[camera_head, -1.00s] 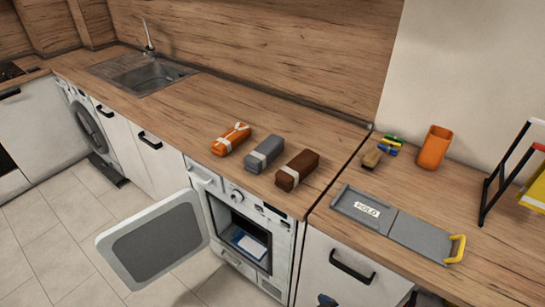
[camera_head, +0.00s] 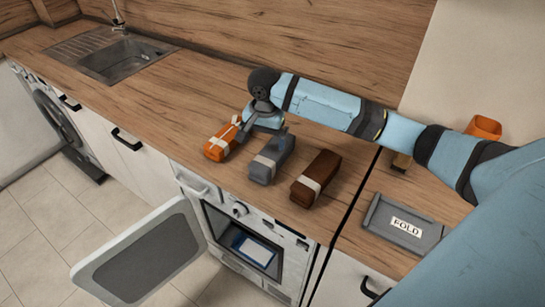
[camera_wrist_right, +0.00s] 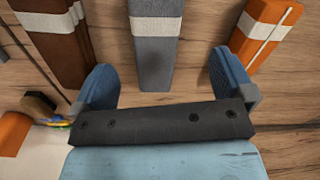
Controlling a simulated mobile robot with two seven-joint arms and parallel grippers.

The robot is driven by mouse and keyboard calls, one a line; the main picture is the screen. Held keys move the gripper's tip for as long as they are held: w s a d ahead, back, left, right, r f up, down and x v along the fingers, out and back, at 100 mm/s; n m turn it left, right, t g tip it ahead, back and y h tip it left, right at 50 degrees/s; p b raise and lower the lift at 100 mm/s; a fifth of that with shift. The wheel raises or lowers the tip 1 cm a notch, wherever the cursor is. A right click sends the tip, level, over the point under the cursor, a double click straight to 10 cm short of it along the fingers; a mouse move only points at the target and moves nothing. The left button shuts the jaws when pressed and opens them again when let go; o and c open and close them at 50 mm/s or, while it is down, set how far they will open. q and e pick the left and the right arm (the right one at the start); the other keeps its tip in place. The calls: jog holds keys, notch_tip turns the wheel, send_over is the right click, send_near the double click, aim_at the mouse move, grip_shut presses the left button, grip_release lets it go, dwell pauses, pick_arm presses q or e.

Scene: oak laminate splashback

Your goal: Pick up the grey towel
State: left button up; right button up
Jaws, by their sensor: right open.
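The grey towel (camera_head: 272,157) is a rolled bundle with a pale band, lying on the wooden worktop between the orange and the brown towel. My right gripper (camera_head: 263,127) is open and empty at the far end of the grey towel. In the right wrist view the grey towel (camera_wrist_right: 155,60) appears between the two spread blue fingers of the gripper (camera_wrist_right: 164,80). The fingers do not grip it, and I cannot tell how high they are above the worktop. My left gripper is not in view.
An orange towel (camera_head: 218,145) and a brown towel (camera_head: 316,176) lie close on either side. Below, a machine door (camera_head: 140,262) hangs open. A grey folding board (camera_head: 403,225) lies to the right, an orange container (camera_head: 484,127) behind my arm. The worktop toward the sink (camera_head: 125,56) is clear.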

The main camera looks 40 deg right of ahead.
aim_at(273, 149)
jog(key=w+d+r+m, duration=0.2)
jog(key=d+r, duration=0.1)
jog(key=d, duration=0.1)
notch_tip(273, 149, down, 8)
jog(key=shift+w+f, duration=0.1)
jog(key=f, duration=0.5)
jog(key=shift+s+p, duration=0.25)
jog(key=shift+p, duration=0.1)
jog(key=c, duration=1.1)
